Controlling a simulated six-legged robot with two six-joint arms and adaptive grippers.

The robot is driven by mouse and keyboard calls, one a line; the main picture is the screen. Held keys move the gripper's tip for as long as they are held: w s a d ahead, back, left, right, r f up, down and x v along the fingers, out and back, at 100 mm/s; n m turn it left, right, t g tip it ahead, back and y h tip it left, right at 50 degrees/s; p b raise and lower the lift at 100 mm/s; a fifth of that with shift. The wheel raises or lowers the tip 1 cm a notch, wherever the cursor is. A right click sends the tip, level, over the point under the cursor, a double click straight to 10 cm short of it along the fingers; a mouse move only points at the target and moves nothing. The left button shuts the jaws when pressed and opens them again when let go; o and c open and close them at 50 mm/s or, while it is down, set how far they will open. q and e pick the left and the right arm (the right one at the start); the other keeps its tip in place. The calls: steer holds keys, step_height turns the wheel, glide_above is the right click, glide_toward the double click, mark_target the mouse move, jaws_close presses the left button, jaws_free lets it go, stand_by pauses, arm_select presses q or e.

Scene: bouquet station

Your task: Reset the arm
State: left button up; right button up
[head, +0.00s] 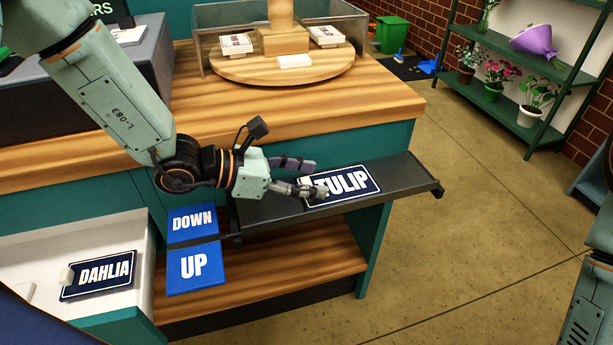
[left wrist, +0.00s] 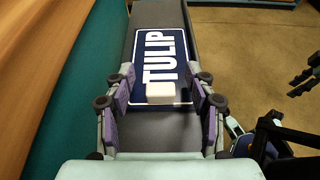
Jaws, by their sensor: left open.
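My left gripper (head: 317,178) is open over the near end of the dark blue TULIP sign (head: 352,183). The sign lies flat on a long black shelf (head: 410,172). In the left wrist view, a small white block (left wrist: 160,92) sits on the sign (left wrist: 146,48). The fingers of my left gripper (left wrist: 162,84) stand apart on either side of the block, with gaps showing. In the head view the gripper hides the block and part of the sign's left end. Part of my right arm (head: 588,300) shows at the right edge; its gripper is outside the head view.
Blue DOWN (head: 193,222) and UP (head: 194,265) plates sit left of the black shelf. A DAHLIA sign (head: 98,276) lies in a white drawer (head: 40,240). A round wooden turntable (head: 250,72) stands on the counter (head: 370,100). The floor at the right is clear.

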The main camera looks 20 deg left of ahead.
arm_select(q)
steer(key=shift+r+p, duration=2.45)
steer(key=shift+r, duration=1)
